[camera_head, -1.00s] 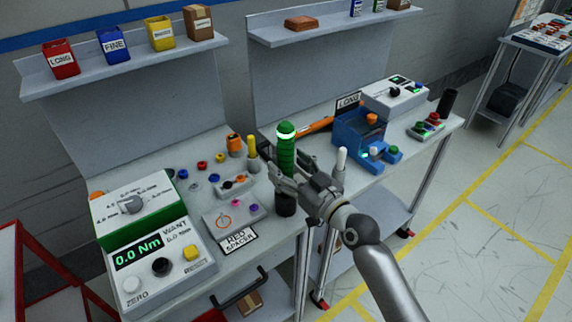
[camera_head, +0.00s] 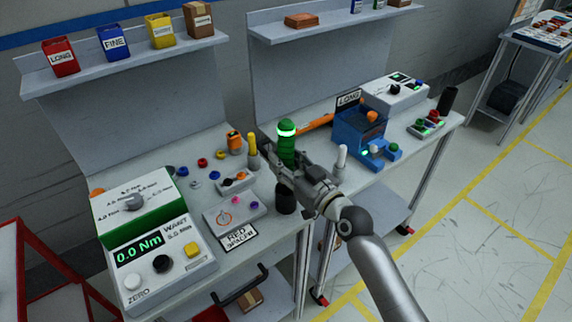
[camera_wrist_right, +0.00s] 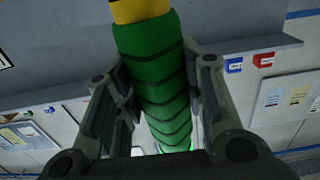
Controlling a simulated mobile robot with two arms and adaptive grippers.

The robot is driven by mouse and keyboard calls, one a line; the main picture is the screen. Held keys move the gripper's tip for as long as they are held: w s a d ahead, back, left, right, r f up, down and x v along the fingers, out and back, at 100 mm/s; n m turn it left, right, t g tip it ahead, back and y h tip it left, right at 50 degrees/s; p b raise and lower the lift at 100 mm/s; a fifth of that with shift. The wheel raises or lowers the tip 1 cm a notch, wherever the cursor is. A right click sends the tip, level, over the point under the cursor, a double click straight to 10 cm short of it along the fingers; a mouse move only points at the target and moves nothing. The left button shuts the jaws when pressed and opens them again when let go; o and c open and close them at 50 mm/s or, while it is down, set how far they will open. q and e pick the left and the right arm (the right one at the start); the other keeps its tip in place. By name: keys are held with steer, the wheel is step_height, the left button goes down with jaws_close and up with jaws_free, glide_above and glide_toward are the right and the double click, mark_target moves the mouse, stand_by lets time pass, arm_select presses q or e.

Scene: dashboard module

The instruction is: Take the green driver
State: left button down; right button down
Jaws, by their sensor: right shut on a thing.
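The green driver (camera_head: 286,143) stands upright near the front right corner of the left bench, with a lit ring near its top and its lower end in a dark holder (camera_head: 286,199). My right gripper (camera_head: 287,170) is shut on the driver's green grip. In the right wrist view the ribbed green driver (camera_wrist_right: 160,85) lies between the two fingers (camera_wrist_right: 160,95), with a yellow part at one end. My left gripper is not in view.
A torque tester (camera_head: 160,250) reading 0.0 Nm stands at the left bench's front. A RED SPACER label (camera_head: 238,237) and a small panel (camera_head: 230,214) lie left of the driver. A white-tipped post (camera_head: 341,158) and a blue fixture (camera_head: 358,135) stand to the right.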

mark_target(290, 125)
step_height(290, 125, up, 9)
steer(key=shift+r, duration=0.2)
steer(key=shift+r+p, duration=0.55)
steer(key=shift+r, duration=0.4)
steer(key=shift+f, duration=0.1)
